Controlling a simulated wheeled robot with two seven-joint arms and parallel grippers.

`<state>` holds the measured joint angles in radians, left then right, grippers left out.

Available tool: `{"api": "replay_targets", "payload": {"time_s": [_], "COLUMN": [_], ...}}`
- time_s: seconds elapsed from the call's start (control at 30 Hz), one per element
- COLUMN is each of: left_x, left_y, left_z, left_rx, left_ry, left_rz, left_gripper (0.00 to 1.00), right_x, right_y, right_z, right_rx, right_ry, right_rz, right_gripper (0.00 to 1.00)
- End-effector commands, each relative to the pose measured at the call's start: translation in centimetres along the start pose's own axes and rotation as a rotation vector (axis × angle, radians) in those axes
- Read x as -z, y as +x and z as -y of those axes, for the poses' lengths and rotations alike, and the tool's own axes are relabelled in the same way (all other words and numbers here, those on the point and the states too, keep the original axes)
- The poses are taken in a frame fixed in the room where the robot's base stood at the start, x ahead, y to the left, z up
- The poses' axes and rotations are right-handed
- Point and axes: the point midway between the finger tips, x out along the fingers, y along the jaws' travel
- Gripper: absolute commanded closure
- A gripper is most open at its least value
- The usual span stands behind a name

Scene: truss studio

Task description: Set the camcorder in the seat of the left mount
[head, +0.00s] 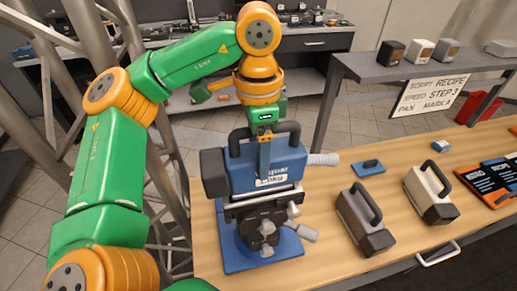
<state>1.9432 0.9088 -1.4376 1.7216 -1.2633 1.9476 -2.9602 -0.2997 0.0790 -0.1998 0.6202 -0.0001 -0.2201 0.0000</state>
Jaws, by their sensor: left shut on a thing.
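The blue camcorder (262,168) has a dark top handle, a dark front at left, a grey cylinder at right and a white label. My left gripper (265,138) points down from above and is shut on its handle. The camcorder is upright, directly over a mount with a dark tripod head (262,222), grey knobs and a blue base (245,262). The camcorder's underside and the mount's seat meet in the picture; I cannot tell whether it is fully seated. My right gripper is not in view.
A dark grey camcorder (364,222) and a beige one (430,192) stand on the wooden table (325,262) to the right. A small blue plate (368,167) lies behind them. Dark printed boards (490,182) lie at far right. A metal truss (172,170) stands at left.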

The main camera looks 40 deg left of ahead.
Motion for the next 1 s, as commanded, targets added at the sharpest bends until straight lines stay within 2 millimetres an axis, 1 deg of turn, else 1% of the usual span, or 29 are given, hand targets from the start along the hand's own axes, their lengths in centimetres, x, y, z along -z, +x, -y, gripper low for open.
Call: {"api": "replay_targets", "payload": {"time_s": [0.43,0.47,0.5,0.53,0.77,0.87,0.9,1.0], "left_x": [0.0,0.0,0.0,0.0,0.0,0.1,0.1,0.0], "left_y": [0.2,0.2,0.2,0.2,0.2,-1.3,-2.2,-5.1], "left_z": [0.0,0.0,0.0,0.0,0.0,0.0,0.0,0.0], "left_rx": [0.001,0.001,0.001,0.001,0.0,0.003,0.003,0.004], "left_ry": [0.0,0.0,0.0,0.0,0.0,-0.001,-0.002,-0.002], "left_rz": [-0.002,-0.002,-0.002,-0.002,0.0,-0.004,-0.004,-0.004], "left_gripper": [1.0,0.2,0.09,0.01,0.0,0.0,0.0,0.0], "right_x": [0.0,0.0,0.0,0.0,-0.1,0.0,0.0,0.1], "right_y": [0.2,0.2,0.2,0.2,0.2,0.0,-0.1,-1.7], "right_z": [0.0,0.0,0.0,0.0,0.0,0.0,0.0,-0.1], "right_rx": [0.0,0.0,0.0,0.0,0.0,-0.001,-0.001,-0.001], "right_ry": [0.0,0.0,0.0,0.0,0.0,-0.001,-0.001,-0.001], "right_rz": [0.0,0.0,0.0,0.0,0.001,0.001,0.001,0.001], "right_gripper": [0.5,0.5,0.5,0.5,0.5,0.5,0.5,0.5]}}
